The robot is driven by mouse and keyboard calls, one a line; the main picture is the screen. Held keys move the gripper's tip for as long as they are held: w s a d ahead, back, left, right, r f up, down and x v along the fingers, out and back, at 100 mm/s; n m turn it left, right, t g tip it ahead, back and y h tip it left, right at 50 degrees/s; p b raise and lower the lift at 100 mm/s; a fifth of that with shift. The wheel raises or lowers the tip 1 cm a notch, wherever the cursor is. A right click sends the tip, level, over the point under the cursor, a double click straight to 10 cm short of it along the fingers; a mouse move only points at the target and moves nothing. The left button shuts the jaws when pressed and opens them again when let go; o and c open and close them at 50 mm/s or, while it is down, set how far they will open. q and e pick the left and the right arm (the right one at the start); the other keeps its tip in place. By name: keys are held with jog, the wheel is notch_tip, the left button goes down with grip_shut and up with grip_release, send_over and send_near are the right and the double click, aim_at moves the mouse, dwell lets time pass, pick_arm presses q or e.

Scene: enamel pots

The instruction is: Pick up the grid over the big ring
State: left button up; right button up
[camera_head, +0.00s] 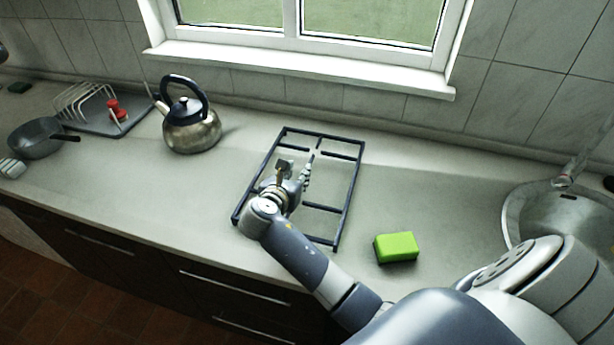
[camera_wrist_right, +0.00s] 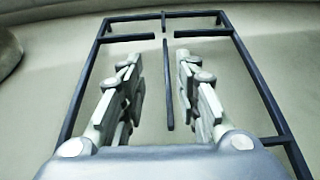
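The grid (camera_head: 352,195) is a dark rectangular frame with short inner bars, lying on the grey worktop below the window. No burner or ring can be made out beneath it. My right gripper (camera_head: 297,167) is over the middle of the grid. In the right wrist view, the gripper (camera_wrist_right: 158,62) is open, its two fingers apart. A middle bar of the grid (camera_wrist_right: 168,85) shows between the fingers, with no clear contact. The arm hides the grid's near left part in the head view. My left gripper is not in view.
A green sponge (camera_head: 396,247) lies right of the grid, near the front edge. A kettle (camera_head: 191,132) stands to the left. Farther left are a dish rack (camera_head: 85,103) and a dark pan (camera_head: 38,138). A sink (camera_head: 516,215) is at the right.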

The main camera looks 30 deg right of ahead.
jog(key=x, duration=0.3)
jog(key=shift+d, duration=0.2)
jog(key=x, duration=0.2)
jog(key=p+x, duration=0.1)
jog(key=x, duration=0.1)
jog(key=shift+s+d+f, duration=0.15)
jog(key=shift+s+f, duration=0.05)
jog(key=shift+s, duration=0.1)
jog(key=shift+w+d+f, duration=0.3)
jog(key=shift+w+d, duration=0.05)
jog(key=shift+d, duration=0.05)
jog(key=shift+c, duration=0.2)
grip_shut()
jog(key=shift+w+r, duration=0.1)
jog(key=shift+r, duration=0.05)
